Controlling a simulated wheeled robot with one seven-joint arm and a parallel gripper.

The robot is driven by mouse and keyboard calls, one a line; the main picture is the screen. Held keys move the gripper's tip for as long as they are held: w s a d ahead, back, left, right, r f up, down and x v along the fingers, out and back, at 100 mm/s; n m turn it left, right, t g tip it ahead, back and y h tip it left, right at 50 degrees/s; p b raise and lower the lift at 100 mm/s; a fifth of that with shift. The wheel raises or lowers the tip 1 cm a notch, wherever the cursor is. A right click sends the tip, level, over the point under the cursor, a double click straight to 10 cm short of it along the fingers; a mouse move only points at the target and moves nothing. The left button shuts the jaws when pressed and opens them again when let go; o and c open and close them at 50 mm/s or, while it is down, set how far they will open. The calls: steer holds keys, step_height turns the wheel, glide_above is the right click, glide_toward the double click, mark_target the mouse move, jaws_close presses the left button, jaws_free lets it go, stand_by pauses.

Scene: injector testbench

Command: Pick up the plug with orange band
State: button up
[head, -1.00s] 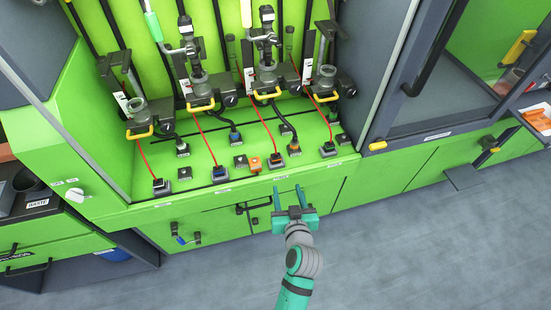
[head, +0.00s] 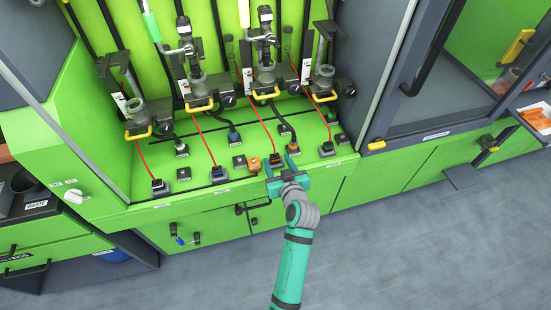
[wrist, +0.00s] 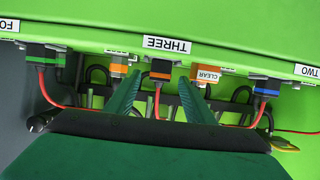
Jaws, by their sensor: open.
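The plug with orange band (wrist: 160,69) is dark, with a thin orange-red stripe and a red cable. It sits in its socket at the label THREE in the wrist view. In the head view the plug (head: 276,158) stands near the front edge of the green bench, its band too small to make out. My gripper (head: 280,165) is open and empty. Its teal fingers (wrist: 160,82) point at the plug, one on each side in the picture. I cannot tell whether the tips reach around it or touch it.
A blue-banded plug (wrist: 267,87) sits at label TWO, and another plug (wrist: 42,54) is at the left. An orange CLEAR button (wrist: 207,73) is close to one finger. Injector clamps (head: 265,75) stand behind. The floor (head: 400,250) in front is clear.

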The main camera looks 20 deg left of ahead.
mark_target(275, 155)
steer(key=x, duration=0.3)
steer(key=shift+w+f, duration=0.1)
steer(key=shift+w, duration=0.2)
steer(key=shift+a+f, duration=0.1)
steer(key=shift+a, duration=0.2)
steer(key=shift+d, duration=0.1)
steer(key=c, duration=1.1)
steer(key=shift+r, duration=0.55)
step_height(275, 155, up, 2)
steer(key=shift+w+r, duration=0.1)
steer(key=s+a+r, duration=0.2)
steer(key=s+r, duration=0.1)
steer(key=s, duration=0.1)
steer(key=s+a+r, duration=0.2)
steer(key=s+r, duration=0.1)
steer(key=s, duration=0.1)
steer(key=s+a+r, duration=0.2)
steer(key=s+r, duration=0.1)
steer(key=s, duration=0.1)
steer(key=shift+s+r, duration=0.35)
steer(key=shift+r, duration=0.05)
